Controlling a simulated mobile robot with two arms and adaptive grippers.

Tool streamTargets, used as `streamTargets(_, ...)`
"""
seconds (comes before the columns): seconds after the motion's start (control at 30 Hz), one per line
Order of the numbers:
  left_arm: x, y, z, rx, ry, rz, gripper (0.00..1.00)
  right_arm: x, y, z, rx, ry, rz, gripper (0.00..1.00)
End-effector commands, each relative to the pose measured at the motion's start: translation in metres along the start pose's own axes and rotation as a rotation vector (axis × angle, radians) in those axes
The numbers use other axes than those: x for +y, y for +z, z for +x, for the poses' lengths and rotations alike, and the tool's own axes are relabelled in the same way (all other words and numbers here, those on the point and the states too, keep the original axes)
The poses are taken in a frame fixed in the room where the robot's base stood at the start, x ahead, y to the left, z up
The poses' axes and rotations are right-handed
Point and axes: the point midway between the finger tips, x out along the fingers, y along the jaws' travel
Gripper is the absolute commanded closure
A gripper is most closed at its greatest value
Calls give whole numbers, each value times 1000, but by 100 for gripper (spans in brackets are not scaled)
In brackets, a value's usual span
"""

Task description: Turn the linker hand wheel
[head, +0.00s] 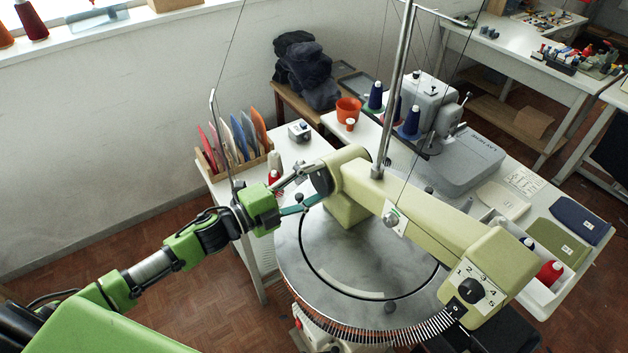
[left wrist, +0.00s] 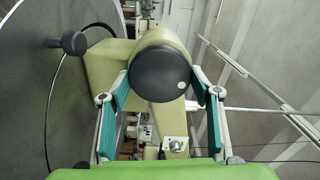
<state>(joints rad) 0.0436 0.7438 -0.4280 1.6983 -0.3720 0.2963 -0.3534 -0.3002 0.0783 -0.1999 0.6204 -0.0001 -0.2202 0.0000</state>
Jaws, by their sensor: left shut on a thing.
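The linker (head: 430,215) is a pale green machine with a large round grey dial plate (head: 350,260) ringed with points. Its hand wheel (head: 321,181) is a dark round disc at the left end of the arm. In the left wrist view the hand wheel (left wrist: 160,74) faces me, with a small white dot low on its right side. My left gripper (head: 312,187) is shut on the hand wheel. In the left wrist view its teal-padded fingers (left wrist: 162,88) press the wheel's left and right sides. My right gripper is not in view.
A black knob (left wrist: 74,43) on the dial plate is close to my left finger in the left wrist view. A thread stand pole (head: 397,90) rises behind the machine. A wooden rack of coloured cards (head: 238,150) stands behind my left arm. An orange cup (head: 348,108) is farther back.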

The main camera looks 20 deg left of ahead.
Motion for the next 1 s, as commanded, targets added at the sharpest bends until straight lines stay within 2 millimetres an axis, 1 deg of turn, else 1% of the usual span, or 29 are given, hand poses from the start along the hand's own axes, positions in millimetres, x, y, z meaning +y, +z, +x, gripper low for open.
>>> streamTargets(0.2, -2, 1, 0, -1, -1, -110, 64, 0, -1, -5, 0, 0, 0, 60)
streamTargets(0.4, -1, 1, 0, -2, 0, -163, 64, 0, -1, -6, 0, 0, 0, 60)
streamTargets(0.9, 0, 1, 0, -2, 0, -180, 64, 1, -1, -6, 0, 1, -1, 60)
streamTargets(0.93, 0, 1, 0, -2, 0, -180, 38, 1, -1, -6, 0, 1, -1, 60)
streamTargets(0.97, 0, 1, 0, -2, 0, -180, 30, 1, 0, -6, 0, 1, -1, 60)
streamTargets(1.0, 0, 1, 0, -2, 0, -180, 26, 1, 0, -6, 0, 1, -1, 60)
